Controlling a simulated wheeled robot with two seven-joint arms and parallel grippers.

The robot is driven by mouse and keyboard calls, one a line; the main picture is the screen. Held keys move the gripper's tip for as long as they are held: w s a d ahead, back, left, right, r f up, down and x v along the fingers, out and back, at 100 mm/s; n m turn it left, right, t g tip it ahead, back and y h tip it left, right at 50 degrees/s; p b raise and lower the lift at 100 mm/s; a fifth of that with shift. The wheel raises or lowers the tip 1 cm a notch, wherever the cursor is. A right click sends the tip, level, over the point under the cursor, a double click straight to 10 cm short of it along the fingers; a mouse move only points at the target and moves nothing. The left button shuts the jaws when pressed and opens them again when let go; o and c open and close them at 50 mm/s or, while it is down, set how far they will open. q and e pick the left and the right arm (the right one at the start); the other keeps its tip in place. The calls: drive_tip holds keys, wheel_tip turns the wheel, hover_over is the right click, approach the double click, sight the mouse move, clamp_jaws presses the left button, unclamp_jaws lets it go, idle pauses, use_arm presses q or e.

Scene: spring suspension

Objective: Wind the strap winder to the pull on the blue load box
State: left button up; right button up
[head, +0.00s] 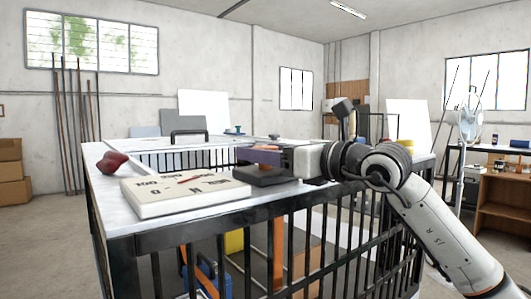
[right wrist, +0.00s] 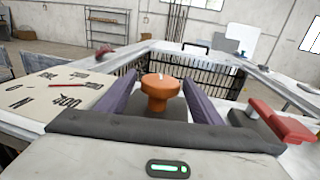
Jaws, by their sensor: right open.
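My right gripper (head: 252,155) comes in from the right over the bench top. In the right wrist view its two purple fingers (right wrist: 160,90) stand open on either side of an orange knob (right wrist: 160,98) with a white mark, which looks like the winder. Whether they touch it I cannot tell. A dark base (head: 265,175) sits under the fingers. A white dial panel (head: 185,194) with numbers, an N and a red needle lies beside it. A blue box (head: 207,277) shows partly behind the bars below, near an orange strap (head: 278,250). My left gripper is out of view.
A dark red knob (head: 112,162) on a rod stands at the bench's left. A red lever (right wrist: 282,122) is close right of my fingers in the right wrist view. A black handle (head: 189,137) rises beyond the barred opening. A yellow box (head: 234,242) is behind the bars.

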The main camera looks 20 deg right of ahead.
drive_tip(key=shift+s+d, duration=0.1)
drive_tip(key=b+v, duration=0.2)
drive_tip(key=v, duration=0.8)
idle(1.3)
